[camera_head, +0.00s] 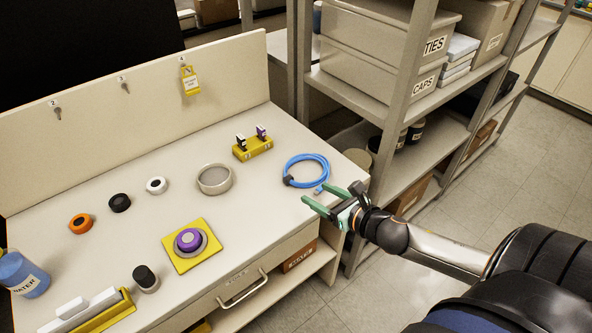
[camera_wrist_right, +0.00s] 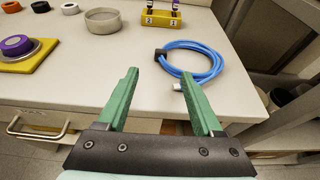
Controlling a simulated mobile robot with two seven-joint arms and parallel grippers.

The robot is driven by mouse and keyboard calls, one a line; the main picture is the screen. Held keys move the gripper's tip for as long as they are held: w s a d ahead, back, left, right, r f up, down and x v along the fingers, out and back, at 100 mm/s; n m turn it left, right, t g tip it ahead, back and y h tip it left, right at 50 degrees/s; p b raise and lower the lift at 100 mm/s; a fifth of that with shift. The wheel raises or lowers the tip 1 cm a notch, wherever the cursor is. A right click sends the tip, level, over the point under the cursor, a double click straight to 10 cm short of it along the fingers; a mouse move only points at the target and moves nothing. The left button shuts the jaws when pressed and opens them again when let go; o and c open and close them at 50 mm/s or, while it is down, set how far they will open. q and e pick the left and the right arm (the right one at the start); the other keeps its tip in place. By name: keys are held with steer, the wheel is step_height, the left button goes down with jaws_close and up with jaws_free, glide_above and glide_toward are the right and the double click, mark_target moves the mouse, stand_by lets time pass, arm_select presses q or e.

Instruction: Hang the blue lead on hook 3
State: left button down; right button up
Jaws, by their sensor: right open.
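The blue lead (camera_head: 305,155) lies coiled on the bench near its right edge, with a dark band at its left side and a loose end toward the front. It also shows in the right wrist view (camera_wrist_right: 207,46), just beyond the fingertips. My right gripper (camera_head: 315,191) has green fingers, spread open and empty, at the bench's front edge beside the coil. Hook 3 (camera_head: 123,85) is on the upright back panel (camera_head: 140,110) and looks empty. My left gripper is out of view.
Hook 2 (camera_head: 56,110) is empty; a yellow tag (camera_head: 190,80) hangs on the rightmost hook. A yellow block (camera_head: 253,150) with two small upright parts stands left of the coil, near a round dish (camera_head: 214,180). Metal shelving (camera_head: 385,130) stands right of the bench.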

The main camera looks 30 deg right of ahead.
mark_target(288, 177)
steer(key=shift+x, duration=6.15)
jaws_close()
